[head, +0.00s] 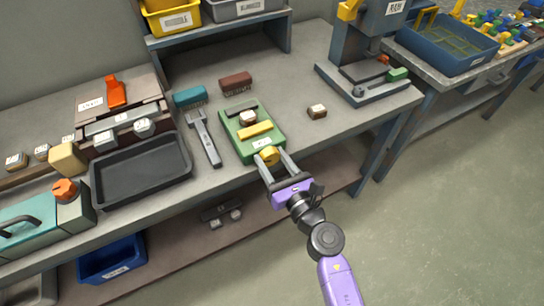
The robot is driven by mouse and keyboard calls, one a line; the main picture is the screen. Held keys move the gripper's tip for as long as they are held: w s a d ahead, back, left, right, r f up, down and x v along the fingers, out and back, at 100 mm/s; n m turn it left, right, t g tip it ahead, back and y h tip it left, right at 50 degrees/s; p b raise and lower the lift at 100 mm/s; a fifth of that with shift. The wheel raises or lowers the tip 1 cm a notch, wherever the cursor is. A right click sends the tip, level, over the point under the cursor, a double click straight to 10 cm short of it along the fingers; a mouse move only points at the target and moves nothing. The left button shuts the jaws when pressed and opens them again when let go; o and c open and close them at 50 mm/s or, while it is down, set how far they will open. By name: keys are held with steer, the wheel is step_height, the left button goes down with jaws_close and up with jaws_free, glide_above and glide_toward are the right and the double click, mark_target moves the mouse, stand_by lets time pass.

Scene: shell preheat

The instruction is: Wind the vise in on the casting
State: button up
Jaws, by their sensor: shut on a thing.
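The green vise (237,133) lies on the workbench at the middle of the head view. It has a dark bar at its far end and a yellow jaw (255,130) nearer me. A small casting (248,117), brown with a pale top, sits between the dark bar and the yellow jaw. Whether the yellow jaw touches it I cannot tell. A yellow knob (268,155) is at the vise's near end, by the bench edge. My gripper (272,159) is shut on this knob, one finger on each side.
A similar casting (317,111) lies loose to the right of the vise. A grey-handled brush (204,138) and a black tray (140,170) lie to the left. Teal (190,96) and brown (236,81) brushes lie behind. A press (370,70) stands at right.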

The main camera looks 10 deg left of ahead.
steer(key=m+p, duration=0.1)
steer(key=m, duration=0.3)
steer(key=shift+f+m+p, duration=0.1)
steer(key=shift+m+p, duration=0.25)
steer(key=shift+m, duration=0.05)
stand_by(0.4)
steer(key=o, duration=1.4)
steer(key=shift+c, duration=0.2)
steer(key=v, duration=0.7)
steer(key=shift+s+d, duration=0.25)
steer(key=shift+s, duration=0.1)
